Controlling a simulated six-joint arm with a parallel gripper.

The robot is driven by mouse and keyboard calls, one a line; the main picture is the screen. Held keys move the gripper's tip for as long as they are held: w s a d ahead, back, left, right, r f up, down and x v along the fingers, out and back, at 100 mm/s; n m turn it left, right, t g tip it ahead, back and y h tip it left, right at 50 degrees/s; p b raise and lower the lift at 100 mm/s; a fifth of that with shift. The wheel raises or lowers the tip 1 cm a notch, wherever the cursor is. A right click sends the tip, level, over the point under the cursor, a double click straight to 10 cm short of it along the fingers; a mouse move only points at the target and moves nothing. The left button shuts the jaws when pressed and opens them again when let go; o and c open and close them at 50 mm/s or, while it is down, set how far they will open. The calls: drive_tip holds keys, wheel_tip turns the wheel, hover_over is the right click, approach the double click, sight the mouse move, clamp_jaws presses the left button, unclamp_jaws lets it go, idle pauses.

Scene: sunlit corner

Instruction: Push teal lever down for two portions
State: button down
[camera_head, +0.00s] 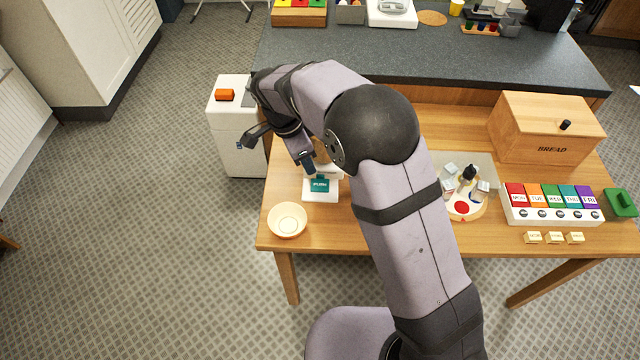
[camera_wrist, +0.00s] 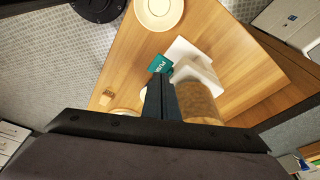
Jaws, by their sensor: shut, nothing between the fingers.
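The teal lever (camera_head: 320,184), marked PUSH, sits on the front of a white dispenser (camera_head: 321,196) on the wooden table. The lever also shows in the wrist view (camera_wrist: 159,64), beside the dispenser's white body (camera_wrist: 200,66) and its brown, grain-like hopper (camera_wrist: 198,101). My gripper (camera_head: 309,170) is shut and empty, its fingertips just above and behind the lever. In the wrist view the fingers (camera_wrist: 160,85) reach close to the lever; I cannot tell whether they touch it. A cream bowl (camera_head: 287,221) stands on the table in front of the dispenser, to the left.
A bread box (camera_head: 540,135), a row of coloured day boxes (camera_head: 550,203), a green item (camera_head: 621,203) and a board with small items (camera_head: 462,205) stand to the right. A white cabinet (camera_head: 235,140) is at the left. My arm crosses the table's middle.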

sight(318, 185)
drive_tip(key=shift+b+x, duration=2.15)
drive_tip(key=shift+x, duration=1.3)
drive_tip(key=shift+f, duration=0.1)
